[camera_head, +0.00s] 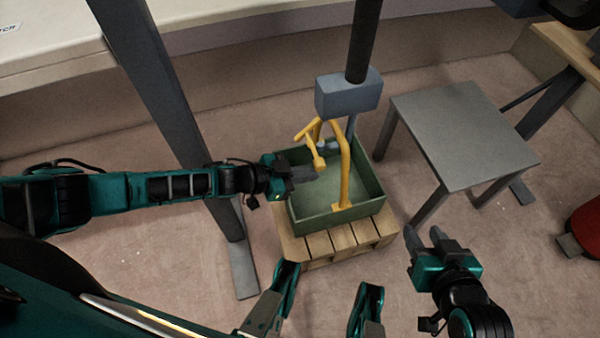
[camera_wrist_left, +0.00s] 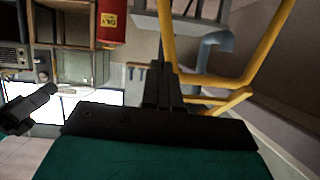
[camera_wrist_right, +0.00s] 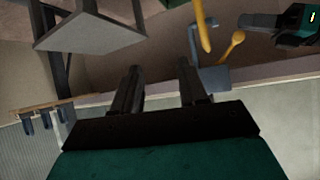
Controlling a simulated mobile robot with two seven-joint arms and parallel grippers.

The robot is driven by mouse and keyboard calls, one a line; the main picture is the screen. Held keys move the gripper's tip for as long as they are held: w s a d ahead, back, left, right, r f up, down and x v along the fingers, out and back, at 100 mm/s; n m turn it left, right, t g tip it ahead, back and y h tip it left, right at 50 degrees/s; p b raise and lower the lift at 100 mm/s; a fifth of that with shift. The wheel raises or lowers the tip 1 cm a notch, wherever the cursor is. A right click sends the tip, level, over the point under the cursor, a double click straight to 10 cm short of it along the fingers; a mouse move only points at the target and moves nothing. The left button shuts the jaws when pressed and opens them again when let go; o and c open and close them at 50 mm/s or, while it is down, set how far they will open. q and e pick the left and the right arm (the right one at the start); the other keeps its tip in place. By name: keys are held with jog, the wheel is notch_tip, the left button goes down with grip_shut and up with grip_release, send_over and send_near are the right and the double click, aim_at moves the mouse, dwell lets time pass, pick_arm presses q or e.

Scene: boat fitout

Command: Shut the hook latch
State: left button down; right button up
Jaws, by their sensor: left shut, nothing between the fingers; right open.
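A grey block (camera_head: 347,95) hangs on a dark pole, with a yellow hook (camera_head: 346,170) below it reaching down into a green crate. A shorter yellow piece (camera_head: 318,155), perhaps the latch, slants off the hook's left side; I cannot tell its exact joint. My left gripper (camera_head: 304,174) is shut and empty, its tips just below and left of that piece's lower end. In the left wrist view its fingers (camera_wrist_left: 163,85) stand close to yellow bars (camera_wrist_left: 225,80); contact is unclear. My right gripper (camera_head: 424,238) is open and empty, low on the right, away from the hook.
The green crate (camera_head: 310,222) stands on a wooden pallet (camera_head: 345,240) under the hook. A grey table (camera_head: 465,135) stands to the right. A dark slanted post (camera_head: 165,80) stands behind my left arm. A red object (camera_head: 588,228) is at the far right. Floor is clear around my right gripper.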

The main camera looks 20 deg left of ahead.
pick_arm(q)
jog(key=shift+w+d+f, duration=0.2)
jog(key=shift+d+f, duration=0.1)
pick_arm(e)
jog(key=shift+a+r, duration=0.2)
jog(key=shift+r, duration=0.05)
jog(key=shift+d+f, duration=0.1)
jog(key=shift+f, duration=0.05)
dwell(0.8)
